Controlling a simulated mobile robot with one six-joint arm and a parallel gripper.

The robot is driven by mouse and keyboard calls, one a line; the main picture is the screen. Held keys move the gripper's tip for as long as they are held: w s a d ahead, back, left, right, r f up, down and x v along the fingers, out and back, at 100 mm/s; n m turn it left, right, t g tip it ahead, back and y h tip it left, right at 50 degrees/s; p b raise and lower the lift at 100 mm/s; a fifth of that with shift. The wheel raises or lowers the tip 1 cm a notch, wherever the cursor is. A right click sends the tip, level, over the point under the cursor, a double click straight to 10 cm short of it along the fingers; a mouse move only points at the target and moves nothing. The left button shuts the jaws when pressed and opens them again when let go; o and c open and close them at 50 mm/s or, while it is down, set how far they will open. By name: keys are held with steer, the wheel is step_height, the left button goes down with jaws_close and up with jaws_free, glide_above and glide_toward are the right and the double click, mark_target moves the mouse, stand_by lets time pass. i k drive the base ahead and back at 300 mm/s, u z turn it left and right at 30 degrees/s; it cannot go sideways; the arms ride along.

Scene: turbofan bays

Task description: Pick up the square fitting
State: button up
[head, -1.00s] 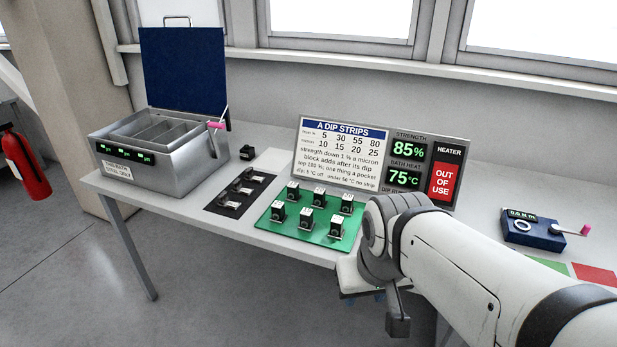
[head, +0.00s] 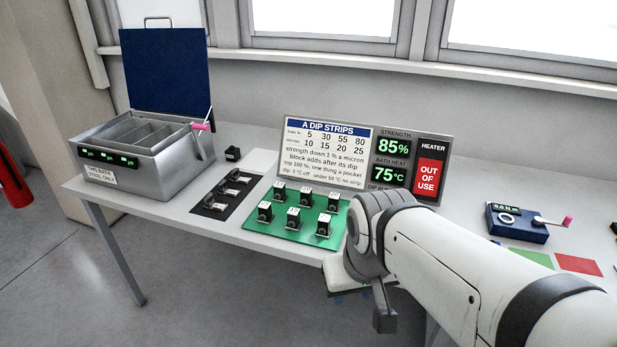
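Several small black fittings with pale tops, such as one at the front (head: 293,218), stand upright in rows on a green mat (head: 254,222). Several dark and metallic pieces (head: 233,191) lie on a black mat (head: 205,208) to its left. A single small black block (head: 233,154) sits behind them on the bench. I cannot tell which of these is the square fitting. My gripper (head: 366,300) is at the lower end of my arm, in front of the bench edge and right of the green mat. My wrist hides most of it, so its fingers and any hold are unclear.
An open metal bath (head: 140,160) with a raised blue lid stands at the bench's left. A sign board (head: 325,150) stands behind the green mat, its heater panel reading "OUT OF USE". A blue gauge box (head: 518,229) and green and red patches (head: 578,264) lie right.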

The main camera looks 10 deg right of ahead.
mark_target(265, 217)
steer(key=z, duration=0.1)
steer(key=k, duration=0.5)
steer(key=u, duration=0.85)
steer(key=i, duration=1.85)
steer(key=z, duration=0.6)
